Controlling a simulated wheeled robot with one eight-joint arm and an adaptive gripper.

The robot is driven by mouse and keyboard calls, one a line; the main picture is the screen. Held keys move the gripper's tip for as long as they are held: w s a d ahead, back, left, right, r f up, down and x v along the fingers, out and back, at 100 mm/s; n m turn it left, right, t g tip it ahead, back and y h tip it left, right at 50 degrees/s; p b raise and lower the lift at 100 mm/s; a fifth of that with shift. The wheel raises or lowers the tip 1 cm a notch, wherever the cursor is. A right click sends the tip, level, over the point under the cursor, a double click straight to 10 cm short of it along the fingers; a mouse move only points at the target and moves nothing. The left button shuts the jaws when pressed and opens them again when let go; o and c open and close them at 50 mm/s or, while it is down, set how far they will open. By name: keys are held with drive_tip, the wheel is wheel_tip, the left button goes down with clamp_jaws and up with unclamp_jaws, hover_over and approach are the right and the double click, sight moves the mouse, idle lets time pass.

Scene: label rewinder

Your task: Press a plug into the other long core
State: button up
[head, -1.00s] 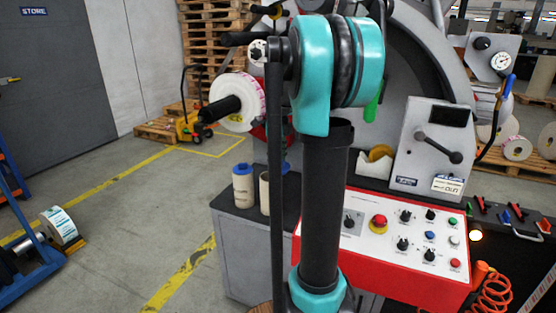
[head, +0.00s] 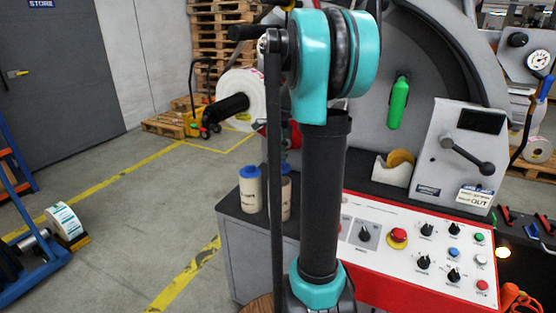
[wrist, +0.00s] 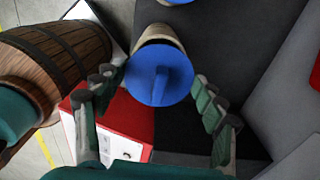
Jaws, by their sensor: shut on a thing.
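Two tan long cores stand side by side on the dark cabinet top in the head view. The left core (head: 250,193) has a blue plug (head: 249,171) on top. The other core (head: 286,199) is partly hidden by my arm, with blue showing at its top. In the wrist view, my gripper (wrist: 165,78) is shut on a blue plug (wrist: 160,88), with fingers at both its sides. This plug covers the end of a tan core (wrist: 160,32); I cannot tell how deep it sits. Another blue plug shows at the top edge (wrist: 176,1). My arm hides the gripper in the head view.
A red and white control panel (head: 400,235) is right of the cores. A white label roll (head: 242,88) on a black shaft is above them. A wooden barrel-like thing (wrist: 62,48) is close on the left in the wrist view. Open floor lies left of the cabinet.

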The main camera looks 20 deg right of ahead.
drive_tip(key=shift+f, duration=2.4)
drive_tip(key=shift+f, duration=0.2)
drive_tip(key=o, duration=1.2)
drive_tip(key=shift+c, duration=0.2)
wheel_tip(320, 180, up, 12)
drive_tip(key=shift+f, duration=0.1)
drive_tip(key=s+a+f+n+t, duration=0.2)
drive_tip(key=s+a+f+n, duration=0.3)
drive_tip(key=s+f+n, duration=0.5)
drive_tip(key=s+a+f+n+t, duration=0.2)
drive_tip(key=s+a+f+n, duration=0.3)
drive_tip(key=s+f+n, duration=0.5)
drive_tip(key=s+n, duration=0.3)
drive_tip(key=n, duration=0.4)
drive_tip(key=shift+f, duration=0.15)
